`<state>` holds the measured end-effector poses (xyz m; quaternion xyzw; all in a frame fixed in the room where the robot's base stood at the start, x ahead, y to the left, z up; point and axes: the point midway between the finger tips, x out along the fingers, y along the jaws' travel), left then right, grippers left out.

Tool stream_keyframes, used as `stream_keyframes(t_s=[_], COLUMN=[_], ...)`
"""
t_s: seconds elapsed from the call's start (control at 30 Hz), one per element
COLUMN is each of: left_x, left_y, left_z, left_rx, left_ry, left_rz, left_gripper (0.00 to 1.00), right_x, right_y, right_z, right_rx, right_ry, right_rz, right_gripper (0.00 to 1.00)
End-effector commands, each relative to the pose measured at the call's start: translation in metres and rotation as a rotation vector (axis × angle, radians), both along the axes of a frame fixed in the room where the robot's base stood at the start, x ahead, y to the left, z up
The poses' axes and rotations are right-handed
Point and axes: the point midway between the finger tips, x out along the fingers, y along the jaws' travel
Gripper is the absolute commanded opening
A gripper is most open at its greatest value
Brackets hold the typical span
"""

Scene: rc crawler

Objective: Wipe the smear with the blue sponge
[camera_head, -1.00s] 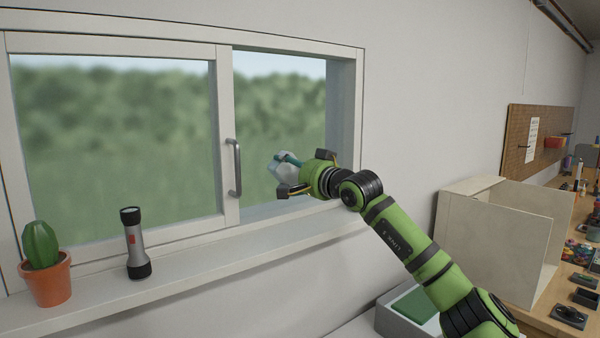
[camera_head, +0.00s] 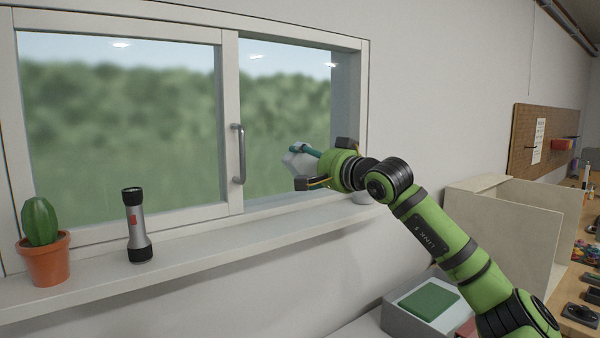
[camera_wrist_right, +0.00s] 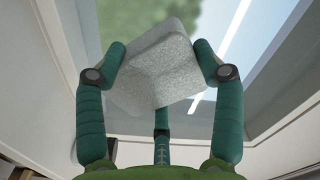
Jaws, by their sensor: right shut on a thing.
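My right gripper (camera_head: 303,163) is in front of the right window pane (camera_head: 285,110). It is shut on a pale grey, speckled block (camera_wrist_right: 158,75), which looks sponge-like but not blue. In the right wrist view, the teal fingers of the right gripper (camera_wrist_right: 160,62) press the block from both sides, with a third finger below. The block is tilted, its far end toward the glass; I cannot tell whether it touches. I cannot make out a smear on the glass. No clearly blue sponge shows. My left gripper is not in view.
The window handle (camera_head: 238,154) stands left of the gripper. A flashlight (camera_head: 137,225) and a potted cactus (camera_head: 45,250) stand on the sill (camera_head: 200,258). A small pale object (camera_head: 362,197) sits at the sill's right end. A grey bin (camera_head: 400,318) holds a green item (camera_head: 429,303).

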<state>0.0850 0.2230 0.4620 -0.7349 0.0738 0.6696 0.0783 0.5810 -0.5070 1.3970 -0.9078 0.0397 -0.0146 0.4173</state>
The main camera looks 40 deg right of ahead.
Motion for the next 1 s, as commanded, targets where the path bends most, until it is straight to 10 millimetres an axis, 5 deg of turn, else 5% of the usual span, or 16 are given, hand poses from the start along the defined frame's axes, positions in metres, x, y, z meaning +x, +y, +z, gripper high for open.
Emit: stream_keyframes(t_s=[1.0], left_x=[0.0], left_y=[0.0], left_z=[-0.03], left_rx=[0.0], left_ry=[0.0], left_rz=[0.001], left_gripper=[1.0], right_x=[-0.038], right_y=[0.005], right_z=[0.0], right_rx=[0.001], right_ry=[0.0], right_rz=[0.0], right_gripper=[0.38])
